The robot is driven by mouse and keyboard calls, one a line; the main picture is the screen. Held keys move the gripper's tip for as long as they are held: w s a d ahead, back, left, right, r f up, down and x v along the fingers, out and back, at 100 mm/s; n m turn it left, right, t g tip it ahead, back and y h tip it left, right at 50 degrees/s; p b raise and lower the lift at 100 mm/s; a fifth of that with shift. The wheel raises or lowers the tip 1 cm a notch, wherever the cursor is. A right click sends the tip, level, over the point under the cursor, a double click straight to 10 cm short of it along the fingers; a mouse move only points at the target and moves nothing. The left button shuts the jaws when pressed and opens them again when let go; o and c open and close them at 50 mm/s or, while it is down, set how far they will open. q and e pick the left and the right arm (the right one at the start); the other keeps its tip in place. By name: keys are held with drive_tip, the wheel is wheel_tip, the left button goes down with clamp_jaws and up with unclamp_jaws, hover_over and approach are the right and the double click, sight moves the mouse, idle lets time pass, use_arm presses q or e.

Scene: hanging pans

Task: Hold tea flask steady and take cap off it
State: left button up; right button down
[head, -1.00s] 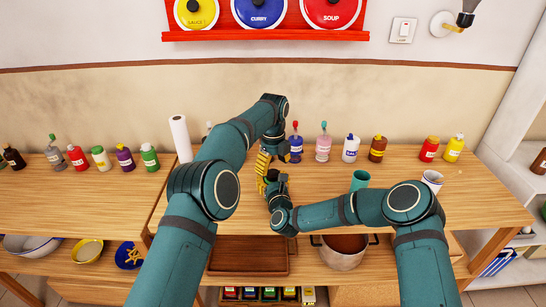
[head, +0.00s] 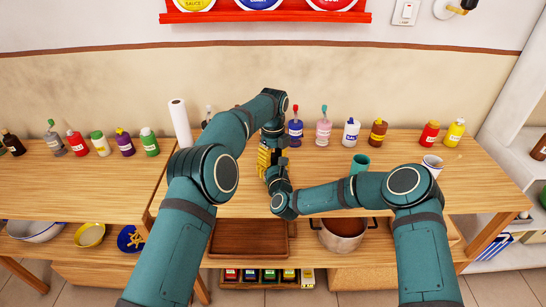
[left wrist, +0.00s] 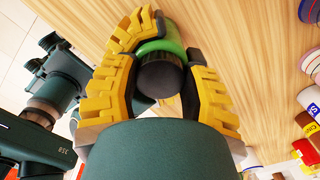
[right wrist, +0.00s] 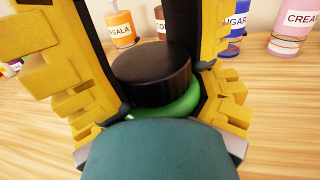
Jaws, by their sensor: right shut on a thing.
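The tea flask shows in the right wrist view as a green body (right wrist: 180,103) with a black cap (right wrist: 152,72). In the head view my arms and hands hide it. My right gripper (right wrist: 158,60) has its yellow fingers on both sides of the flask, shut on it near the cap. The exact contact is partly hidden. In the left wrist view my left gripper (left wrist: 168,45) has its fingers spread around the cap (left wrist: 160,76) and green body (left wrist: 158,47). It looks open, with no clear grip. The cap sits on the flask.
Several bottles, including a pink one (head: 323,132) and a blue one (head: 295,130), stand along the back of the wooden table (head: 230,205). A teal cup (head: 360,162) and a white mug (head: 432,164) stand to the right. A paper roll (head: 181,123) stands at the left.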

use_arm(q)
drive_tip(key=shift+o, duration=1.4)
drive_tip(key=shift+r, duration=3.9)
drive_tip(key=shift+f, duration=3.9)
clamp_jaws()
unclamp_jaws()
